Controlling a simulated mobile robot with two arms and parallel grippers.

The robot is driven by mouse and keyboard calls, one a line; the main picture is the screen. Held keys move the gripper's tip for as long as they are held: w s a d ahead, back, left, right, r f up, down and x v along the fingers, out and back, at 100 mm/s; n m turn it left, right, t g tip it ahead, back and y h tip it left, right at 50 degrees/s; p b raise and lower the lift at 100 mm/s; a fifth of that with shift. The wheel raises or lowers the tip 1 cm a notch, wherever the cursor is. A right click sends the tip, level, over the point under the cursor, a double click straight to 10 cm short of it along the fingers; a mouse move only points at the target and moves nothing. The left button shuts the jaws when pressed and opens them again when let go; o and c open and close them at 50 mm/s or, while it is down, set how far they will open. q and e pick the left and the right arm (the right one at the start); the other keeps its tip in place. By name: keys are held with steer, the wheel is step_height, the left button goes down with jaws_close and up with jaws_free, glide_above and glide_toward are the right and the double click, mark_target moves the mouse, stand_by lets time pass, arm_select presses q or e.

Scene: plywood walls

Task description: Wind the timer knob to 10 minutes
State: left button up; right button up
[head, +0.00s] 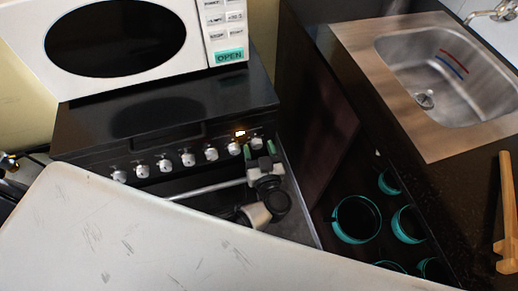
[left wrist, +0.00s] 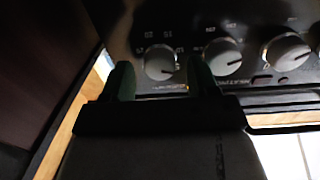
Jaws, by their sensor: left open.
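A row of several white knobs (head: 188,160) runs along the black front panel of the stove. The end knob (head: 257,142), at the row's right in the head view, shows in the left wrist view as the leftmost knob (left wrist: 160,61). My left gripper (head: 259,150) is in front of this end knob. Its green fingertips (left wrist: 162,77) are apart, one on each side of the knob, with no clear contact visible. My right gripper is not in view.
A white microwave (head: 120,40) stands on the black stove top (head: 165,115). A small orange light (head: 240,133) glows above the knobs. A white scratched surface (head: 150,235) fills the front. A sink (head: 440,70) and a dark rack with teal rings (head: 357,219) are at the right.

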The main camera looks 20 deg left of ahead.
arm_select(q)
steer(key=c, duration=0.9)
stand_by(0.7)
steer(key=o, duration=0.9)
steer(key=shift+s, duration=0.1)
steer(key=v, duration=1)
steer(key=shift+s+d+b, duration=0.2)
steer(key=shift+s+b, duration=0.1)
steer(key=shift+b, duration=0.05)
